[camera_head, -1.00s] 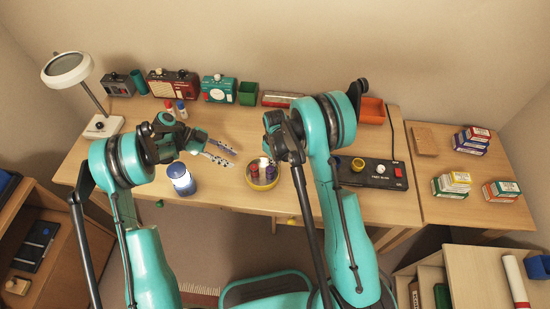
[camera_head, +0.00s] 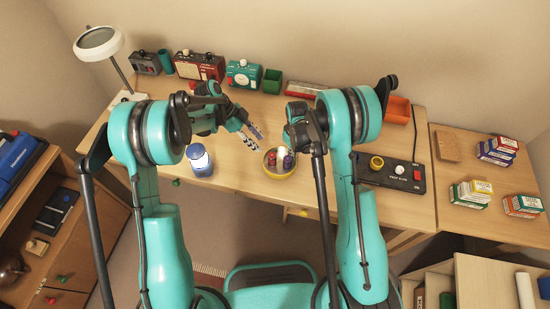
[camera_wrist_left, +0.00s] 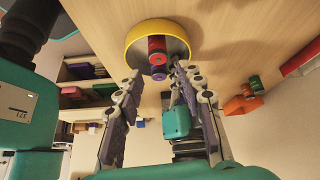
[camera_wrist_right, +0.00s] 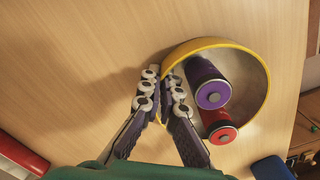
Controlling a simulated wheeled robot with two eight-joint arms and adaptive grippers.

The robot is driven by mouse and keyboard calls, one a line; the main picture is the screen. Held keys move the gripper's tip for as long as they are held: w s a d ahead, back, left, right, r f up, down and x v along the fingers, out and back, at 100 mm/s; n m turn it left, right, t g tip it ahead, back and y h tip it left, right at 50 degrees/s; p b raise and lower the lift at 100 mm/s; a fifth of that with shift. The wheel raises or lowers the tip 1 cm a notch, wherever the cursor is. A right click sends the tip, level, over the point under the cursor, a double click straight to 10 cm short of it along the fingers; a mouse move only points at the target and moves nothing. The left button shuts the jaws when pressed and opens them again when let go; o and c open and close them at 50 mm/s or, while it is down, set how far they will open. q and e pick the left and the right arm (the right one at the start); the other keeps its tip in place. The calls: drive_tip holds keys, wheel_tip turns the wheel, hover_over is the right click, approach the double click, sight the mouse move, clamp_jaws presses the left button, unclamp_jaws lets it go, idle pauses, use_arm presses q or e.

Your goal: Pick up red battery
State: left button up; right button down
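The red battery (camera_head: 272,158) stands in a round yellow-rimmed bowl (camera_head: 279,176) beside a purple battery (camera_head: 289,163). In the right wrist view the red battery (camera_wrist_right: 221,133) is below the purple one (camera_wrist_right: 213,95). My right gripper (camera_wrist_right: 161,76) is at the bowl's left rim there, fingers slightly apart, no battery between them. Whether it touches the rim is unclear. My left gripper (camera_head: 258,137) is open and empty, left of and above the bowl in the head view. The left wrist view shows the red battery (camera_wrist_left: 157,48) beyond its open fingers (camera_wrist_left: 158,71).
A blue-and-white jar (camera_head: 199,162) stands left of the bowl. A black control box (camera_head: 392,174) is to the right. Radios (camera_head: 200,68), a green bin (camera_head: 272,82) and an orange bin (camera_head: 398,111) line the back. Small boxes (camera_head: 497,150) sit on the right table.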

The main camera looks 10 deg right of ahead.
sight(271, 155)
use_arm(q)
drive_tip(key=shift+n+t+y, duration=0.3)
drive_tip(key=shift+t+y, duration=0.3)
drive_tip(key=shift+y, duration=0.3)
drive_tip(key=d+f, duration=0.1)
drive_tip(key=s+d+f, duration=0.1)
drive_tip(key=d+f, duration=0.1)
drive_tip(key=shift+s+f, duration=0.15)
drive_tip(key=shift+f, duration=0.1)
drive_tip(key=shift+x, duration=3.1)
drive_tip(key=shift+s+d, duration=0.1)
drive_tip(key=shift+s, duration=0.1)
clamp_jaws()
